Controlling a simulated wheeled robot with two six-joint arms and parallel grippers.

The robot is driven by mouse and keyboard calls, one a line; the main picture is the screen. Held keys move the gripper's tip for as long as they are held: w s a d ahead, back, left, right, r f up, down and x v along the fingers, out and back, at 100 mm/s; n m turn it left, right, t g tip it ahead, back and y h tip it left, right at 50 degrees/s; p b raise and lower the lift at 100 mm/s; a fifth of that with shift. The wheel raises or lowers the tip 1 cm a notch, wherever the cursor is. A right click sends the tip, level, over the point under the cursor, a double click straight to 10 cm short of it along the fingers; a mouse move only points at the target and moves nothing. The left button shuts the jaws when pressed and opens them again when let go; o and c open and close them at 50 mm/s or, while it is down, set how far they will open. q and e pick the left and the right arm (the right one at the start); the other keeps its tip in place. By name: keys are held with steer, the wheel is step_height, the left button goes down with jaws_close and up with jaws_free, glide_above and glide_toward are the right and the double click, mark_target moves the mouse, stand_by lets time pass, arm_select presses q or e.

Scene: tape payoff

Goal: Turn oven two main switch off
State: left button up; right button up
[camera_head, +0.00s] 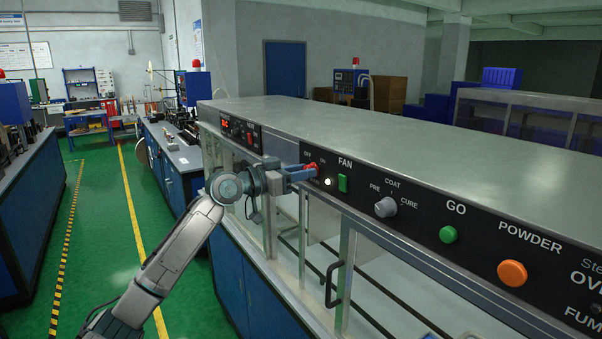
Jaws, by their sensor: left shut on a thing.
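The oven's front panel (470,235) runs along the upper edge of a long grey-topped housing. A red switch (311,166) sits near the panel's left part, under small labels. My left gripper (308,172) reaches in from the left and is shut on the red switch; its fingers cover part of it. Which way the switch is turned I cannot tell. A small round lamp (328,182) just right of it is lit. My right gripper is not in view.
Right of the lamp are a green FAN button (343,183), a grey COAT/CURE knob (386,207), a green GO button (448,234) and an orange POWDER button (512,273). Another panel with a red display (241,133) is farther left. A door handle (331,285) projects below. Green aisle at left is clear.

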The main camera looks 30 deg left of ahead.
arm_select(q)
steer(key=shift+f+n+t+y+p, duration=0.1)
steer(key=shift+n+t+y+p, duration=0.15)
steer(key=shift+n+p, duration=2.75)
steer(key=shift+n+t+y+p, duration=0.2)
steer(key=shift+n+p, duration=0.45)
steer(key=shift+n, duration=4.65)
steer(key=o, duration=1)
steer(key=shift+a, duration=0.1)
steer(key=shift+c, duration=0.2)
steer(key=shift+f, duration=0.1)
